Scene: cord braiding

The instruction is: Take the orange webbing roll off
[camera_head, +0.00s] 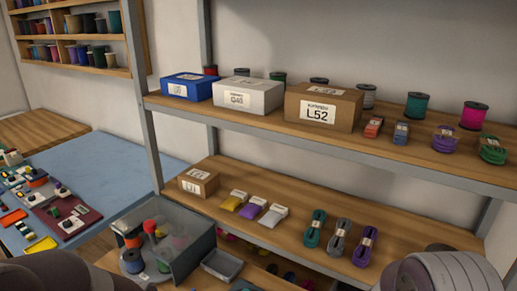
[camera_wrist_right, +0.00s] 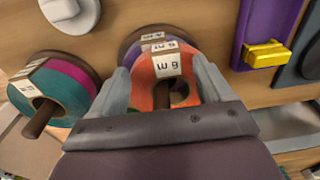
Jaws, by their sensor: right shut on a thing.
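In the right wrist view the orange webbing roll (camera_wrist_right: 143,92) has a white label reading about "6 m" and a dark centre hole with a brown peg end showing in it. My right gripper (camera_wrist_right: 164,76) has one finger on each side of the roll and is shut on it. Behind it on the same peg sit more rolls (camera_wrist_right: 133,40), one purplish, with labels partly hidden. Whether the orange roll touches the roll behind it, I cannot tell. The head view does not show this roll or my right gripper. My left gripper is out of view.
A teal and magenta roll (camera_wrist_right: 62,92) hangs on a peg just left of the right gripper. A purple panel with a yellow piece (camera_wrist_right: 266,55) is to the right. In the head view, shelves (camera_head: 300,195) carry boxes, spools and cord bundles; a grey bin (camera_head: 190,250) stands below.

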